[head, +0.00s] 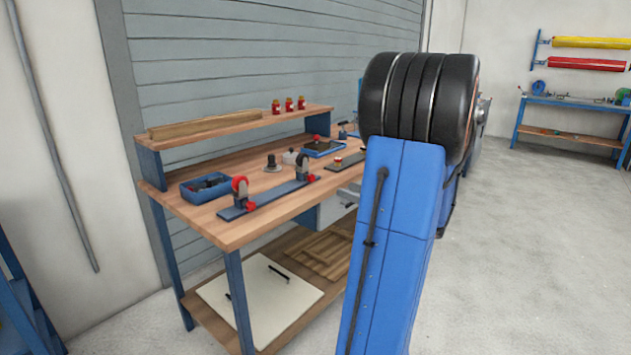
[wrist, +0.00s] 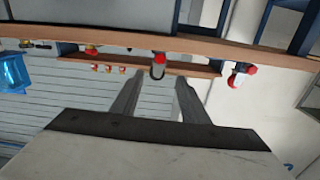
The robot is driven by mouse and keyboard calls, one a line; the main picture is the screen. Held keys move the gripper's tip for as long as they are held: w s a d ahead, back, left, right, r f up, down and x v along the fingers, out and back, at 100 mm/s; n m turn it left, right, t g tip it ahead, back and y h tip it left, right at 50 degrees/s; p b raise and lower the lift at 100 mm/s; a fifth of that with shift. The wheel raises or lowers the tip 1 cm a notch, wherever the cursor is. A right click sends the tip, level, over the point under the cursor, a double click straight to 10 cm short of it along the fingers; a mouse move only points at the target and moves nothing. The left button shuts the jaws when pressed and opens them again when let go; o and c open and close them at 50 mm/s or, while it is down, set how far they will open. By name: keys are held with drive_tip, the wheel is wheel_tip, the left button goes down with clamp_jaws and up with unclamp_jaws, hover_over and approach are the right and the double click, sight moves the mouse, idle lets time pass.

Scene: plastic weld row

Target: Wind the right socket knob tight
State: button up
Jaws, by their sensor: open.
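A blue strip (head: 268,201) lies along the front of the workbench. It bears two upright grey fixtures with red knobs, a left one (head: 239,190) and a right one (head: 303,167). Which part is the socket knob is too small to tell. The wrist view is upside down; there the right fixture (wrist: 158,66) shows between my fingertips in the picture, and the left fixture (wrist: 240,74) is off to the right. My gripper (wrist: 161,78) is open and empty, and looks apart from the bench. In the head view my arm hides the gripper.
The wooden workbench (head: 228,238) has a raised shelf (head: 237,124) behind with red-topped jars (head: 289,104). A blue bin (head: 206,187) stands left of the strip. A dark board (head: 347,160) lies to the right. The floor (head: 520,260) at right is clear.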

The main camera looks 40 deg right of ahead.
sight(313, 178)
drive_tip(key=w, duration=0.9)
drive_tip(key=w+a, duration=0.1)
drive_tip(key=w, duration=0.4)
drive_tip(key=shift+w, duration=0.2)
clamp_jaws()
